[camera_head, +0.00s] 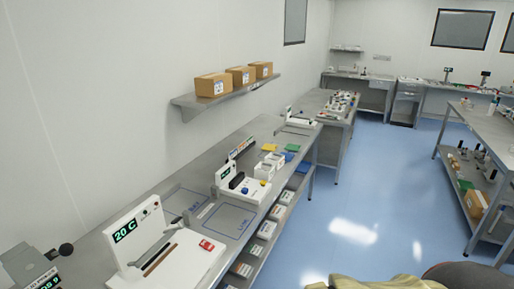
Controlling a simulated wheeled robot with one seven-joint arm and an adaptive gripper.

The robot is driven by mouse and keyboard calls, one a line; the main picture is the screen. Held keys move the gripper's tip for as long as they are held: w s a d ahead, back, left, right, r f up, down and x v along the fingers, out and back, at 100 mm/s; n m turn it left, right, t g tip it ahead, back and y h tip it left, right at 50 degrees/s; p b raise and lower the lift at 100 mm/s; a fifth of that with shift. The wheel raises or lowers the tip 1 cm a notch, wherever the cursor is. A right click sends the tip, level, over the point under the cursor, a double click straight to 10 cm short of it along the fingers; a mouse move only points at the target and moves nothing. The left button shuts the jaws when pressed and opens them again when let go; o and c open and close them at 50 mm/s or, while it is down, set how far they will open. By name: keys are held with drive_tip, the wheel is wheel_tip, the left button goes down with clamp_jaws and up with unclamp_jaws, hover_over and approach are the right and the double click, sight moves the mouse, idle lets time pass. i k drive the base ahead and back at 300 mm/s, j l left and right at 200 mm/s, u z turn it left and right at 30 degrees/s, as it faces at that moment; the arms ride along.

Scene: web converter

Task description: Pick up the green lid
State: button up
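A small flat green piece (292,147) lies on the long steel bench, beside a yellow flat piece (269,147) and a blue flat piece (287,155). It is too small here to tell for sure that it is a lid. Another green item (466,184) sits on the lower shelf of the right-hand bench; its shape is unclear. My gripper is not in view, so its state does not show.
The long bench (180,205) along the left wall holds a white device reading 20 C (125,232), a second white device (232,178) and small white boxes (265,170). A wall shelf (190,103) carries cardboard boxes. The blue floor (375,190) between benches is clear.

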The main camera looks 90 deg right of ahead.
sight(293, 147)
drive_tip(key=z, duration=3.5)
drive_tip(key=u, duration=0.45)
drive_tip(key=l+u, duration=0.1)
drive_tip(key=u, duration=0.75)
drive_tip(key=k+u, duration=0.1)
drive_tip(key=u, duration=1.15)
drive_tip(key=z, duration=2.45)
drive_tip(key=i+l, duration=0.2)
drive_tip(key=i+z, duration=0.05)
drive_tip(key=i, duration=0.05)
